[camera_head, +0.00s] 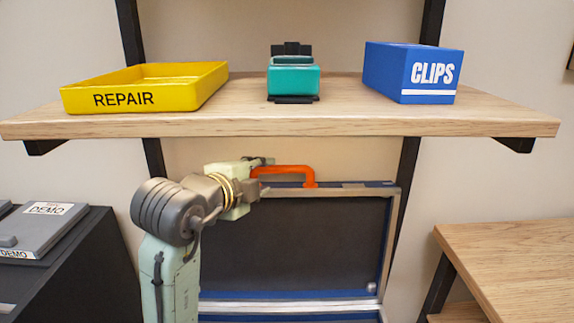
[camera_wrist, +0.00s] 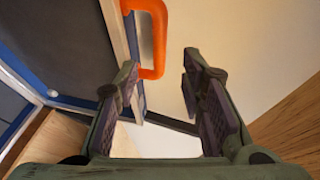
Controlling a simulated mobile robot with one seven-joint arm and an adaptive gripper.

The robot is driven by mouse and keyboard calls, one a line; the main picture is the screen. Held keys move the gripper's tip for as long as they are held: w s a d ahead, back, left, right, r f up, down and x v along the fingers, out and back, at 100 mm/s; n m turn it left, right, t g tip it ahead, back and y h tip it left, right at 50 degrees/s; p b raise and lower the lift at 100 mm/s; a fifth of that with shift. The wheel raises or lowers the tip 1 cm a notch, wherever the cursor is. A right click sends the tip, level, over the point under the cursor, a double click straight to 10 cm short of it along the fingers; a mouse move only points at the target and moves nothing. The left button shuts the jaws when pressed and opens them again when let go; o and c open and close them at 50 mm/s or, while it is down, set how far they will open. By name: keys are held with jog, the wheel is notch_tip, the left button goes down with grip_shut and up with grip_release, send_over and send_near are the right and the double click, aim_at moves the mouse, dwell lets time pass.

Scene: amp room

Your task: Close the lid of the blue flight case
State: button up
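The blue flight case stands open below the shelf. Its lid (camera_head: 290,240) is raised upright, with a dark lining, metal edges and blue trim. An orange handle (camera_head: 290,170) sits on the lid's top edge. The lid also shows at the left of the wrist view (camera_wrist: 65,45), with the orange handle (camera_wrist: 158,40) beside it. My gripper (camera_head: 262,184) is at the lid's top left, by the left end of the handle. In the wrist view my gripper (camera_wrist: 160,78) is open and empty, and the handle lies just beyond its fingertips, roughly between them. Contact cannot be told.
A wooden shelf (camera_head: 350,122) hangs above the case, holding a yellow REPAIR tray (camera_head: 190,92), a teal item in a black holder (camera_head: 293,80) and a blue CLIPS box (camera_head: 412,75). A dark cabinet (camera_head: 75,265) stands left, a wooden table (camera_head: 515,255) right.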

aim_at(279, 170)
jog(key=p+x, duration=0.2)
jog(key=x, duration=0.8)
jog(key=shift+w+d+f, duration=0.1)
jog(key=shift+c, duration=0.5)
grip_shut()
